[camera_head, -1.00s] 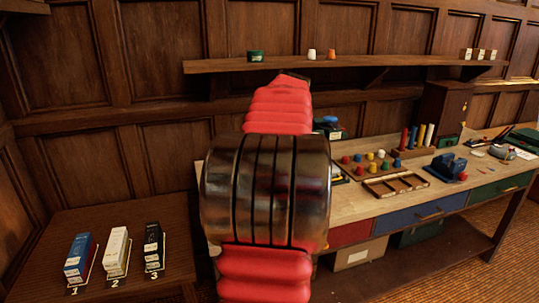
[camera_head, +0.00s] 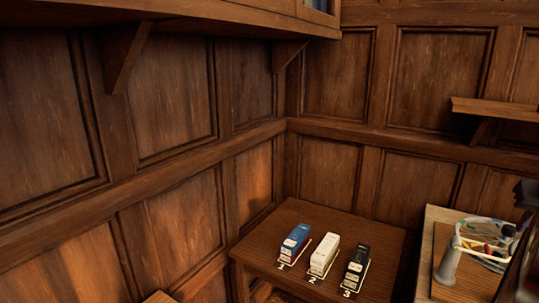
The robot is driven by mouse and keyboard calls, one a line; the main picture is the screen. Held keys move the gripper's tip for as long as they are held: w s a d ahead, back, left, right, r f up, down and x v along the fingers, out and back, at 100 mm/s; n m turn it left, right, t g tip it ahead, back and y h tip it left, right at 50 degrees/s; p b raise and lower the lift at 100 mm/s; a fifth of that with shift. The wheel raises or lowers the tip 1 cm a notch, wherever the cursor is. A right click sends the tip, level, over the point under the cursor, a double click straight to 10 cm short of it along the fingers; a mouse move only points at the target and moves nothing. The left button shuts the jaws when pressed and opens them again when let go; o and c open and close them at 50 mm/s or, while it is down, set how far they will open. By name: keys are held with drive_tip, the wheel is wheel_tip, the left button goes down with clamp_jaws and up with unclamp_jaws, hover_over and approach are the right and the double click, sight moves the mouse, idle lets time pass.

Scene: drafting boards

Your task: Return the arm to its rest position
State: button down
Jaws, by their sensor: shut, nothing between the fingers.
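My gripper is not in view. A dark shape cut off by the right edge of the head view may be part of my own arm; I cannot tell. The view is turned to a wood-panelled corner, so the arm's pose cannot be seen.
A small dark wooden table (camera_head: 312,219) in the corner carries a blue box (camera_head: 296,240), a white box (camera_head: 325,258) and a black box (camera_head: 357,266), numbered 1 to 3. A workbench (camera_head: 422,262) with a ringed holder (camera_head: 484,246) stands at right. Shelves hang above.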

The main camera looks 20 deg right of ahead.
drive_tip(key=w+a+n+y, duration=0.1)
drive_tip(key=w+a, duration=0.3)
drive_tip(key=a, duration=0.6)
drive_tip(key=w+a+f+n+t+y, duration=0.15)
drive_tip(key=w+a, duration=0.25)
drive_tip(key=a, duration=0.6)
drive_tip(key=w+a+n, duration=0.2)
drive_tip(key=w+a, duration=0.2)
drive_tip(key=a, duration=0.6)
drive_tip(key=s+a+f+n+y, duration=0.1)
drive_tip(key=s+a+f, duration=0.2)
drive_tip(key=a, duration=0.6)
drive_tip(key=s+a+f+n, duration=0.2)
drive_tip(key=s+a+f, duration=0.1)
drive_tip(key=a, duration=0.6)
drive_tip(key=s+a+f+n+y, duration=0.1)
drive_tip(key=s+a+f, duration=0.3)
drive_tip(key=a, duration=0.6)
drive_tip(key=shift+n+y, duration=0.35)
drive_tip(key=shift+s+d, duration=0.1)
